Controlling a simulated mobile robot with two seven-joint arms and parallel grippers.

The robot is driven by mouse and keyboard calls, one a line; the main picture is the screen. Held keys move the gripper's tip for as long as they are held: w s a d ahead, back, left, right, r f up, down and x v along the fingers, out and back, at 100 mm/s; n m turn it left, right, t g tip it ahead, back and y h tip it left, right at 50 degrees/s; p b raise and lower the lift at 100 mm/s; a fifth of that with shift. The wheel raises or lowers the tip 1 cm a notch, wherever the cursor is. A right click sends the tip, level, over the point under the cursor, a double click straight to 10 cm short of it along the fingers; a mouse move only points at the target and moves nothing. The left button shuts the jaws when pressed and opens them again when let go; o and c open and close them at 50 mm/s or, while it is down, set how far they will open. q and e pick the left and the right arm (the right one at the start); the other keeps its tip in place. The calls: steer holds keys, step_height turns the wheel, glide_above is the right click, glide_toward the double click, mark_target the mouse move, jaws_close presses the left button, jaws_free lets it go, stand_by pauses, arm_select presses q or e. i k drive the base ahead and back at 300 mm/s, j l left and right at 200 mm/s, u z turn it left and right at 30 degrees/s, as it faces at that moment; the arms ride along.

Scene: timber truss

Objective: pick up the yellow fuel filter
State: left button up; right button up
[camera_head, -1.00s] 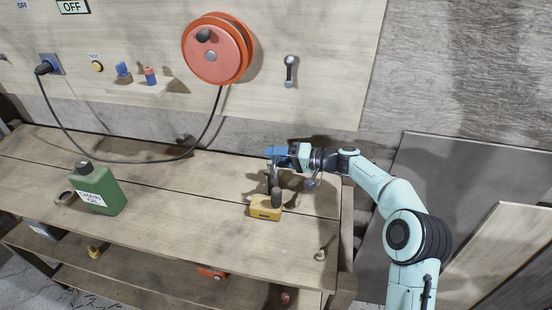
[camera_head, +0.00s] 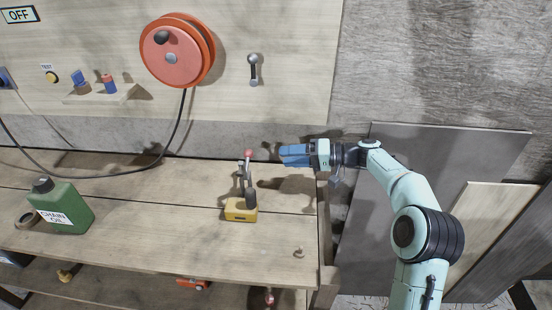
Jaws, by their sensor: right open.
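A small yellow piece (camera_head: 66,275) lies on the lower shelf at the bottom left. It may be the fuel filter, but it is too small to be sure. A yellow block-shaped item (camera_head: 240,213) with dark upright parts stands on the bench top. A small tan knob-like piece (camera_head: 299,252) stands near the bench's front right. My right gripper (camera_head: 293,155) has blue fingers and is open. It is over the bench's back right edge, to the right of and beyond the yellow block, apart from all of these. My left gripper is out of view.
A green chain oil bottle (camera_head: 62,206) and a tape roll (camera_head: 27,220) stand on the bench (camera_head: 150,235) at left. An orange tool (camera_head: 193,284) lies on the lower shelf. A red cable reel (camera_head: 172,57) hangs on the wall. The bench's middle is clear.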

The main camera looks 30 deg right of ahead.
mark_target(236, 209)
steer(key=k+l, duration=0.1)
steer(key=k, duration=0.4)
steer(key=k+l, duration=0.15)
steer(key=k, duration=0.35)
